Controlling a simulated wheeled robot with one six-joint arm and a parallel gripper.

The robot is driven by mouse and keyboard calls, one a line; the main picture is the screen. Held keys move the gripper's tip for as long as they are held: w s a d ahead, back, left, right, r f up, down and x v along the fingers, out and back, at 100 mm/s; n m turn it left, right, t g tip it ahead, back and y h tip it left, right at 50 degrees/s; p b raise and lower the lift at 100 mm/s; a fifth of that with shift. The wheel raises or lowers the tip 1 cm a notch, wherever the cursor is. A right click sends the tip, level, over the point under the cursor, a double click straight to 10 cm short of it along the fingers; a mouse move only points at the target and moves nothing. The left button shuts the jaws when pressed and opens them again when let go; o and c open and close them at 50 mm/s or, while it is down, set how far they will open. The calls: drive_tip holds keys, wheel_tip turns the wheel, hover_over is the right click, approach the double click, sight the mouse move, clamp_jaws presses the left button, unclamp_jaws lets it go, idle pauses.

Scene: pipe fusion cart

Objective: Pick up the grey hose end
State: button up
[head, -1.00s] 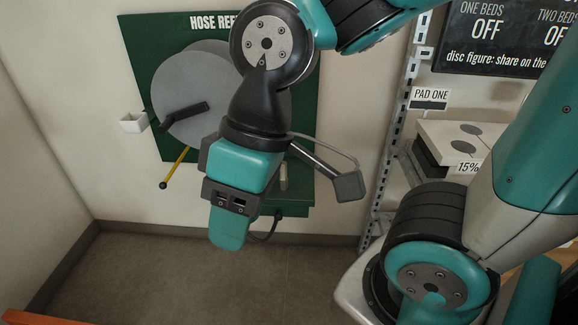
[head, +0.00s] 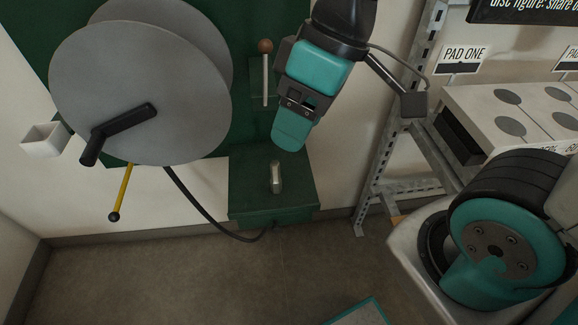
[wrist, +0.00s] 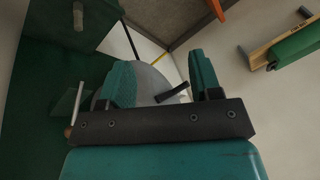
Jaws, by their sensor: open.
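The grey hose end (head: 276,177) stands upright on top of a dark green box (head: 244,196) in the head view. It also shows near the top left edge of the wrist view (wrist: 78,15). My gripper (head: 290,143) points down, above and slightly right of the hose end, apart from it. In the wrist view my gripper (wrist: 160,62) has its two teal fingers spread with nothing held between them, and the hose end is outside them to the left. A black hose (head: 196,205) runs from the grey reel (head: 125,85) down to the green box.
A lever with a brown knob (head: 265,72) stands on the green panel close left of my gripper. A yellow rod (head: 122,190) and a white cup (head: 45,139) are by the reel. A metal rack with a white pad box (head: 520,110) is at right.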

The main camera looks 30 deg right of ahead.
drive_tip(key=w+d+f+n+b, duration=0.25)
drive_tip(key=w+f+b, duration=0.25)
drive_tip(key=w+f, duration=0.45)
drive_tip(key=n+t+b, duration=0.1)
drive_tip(key=n+b, duration=0.2)
drive_tip(key=b, duration=0.1)
approach(273, 171)
drive_tip(key=f, duration=0.1)
drive_tip(key=w+f, duration=0.1)
drive_tip(key=f, duration=0.1)
drive_tip(key=a+f, duration=0.1)
drive_tip(key=f, duration=0.1)
drive_tip(key=shift+w+a+b, duration=0.1)
drive_tip(key=shift+w+b, duration=0.2)
drive_tip(key=shift+w, duration=0.05)
drive_tip(key=shift+x, duration=3.1)
drive_tip(key=shift+t, duration=0.3)
drive_tip(key=shift+c, duration=0.2)
drive_tip(key=c, duration=1)
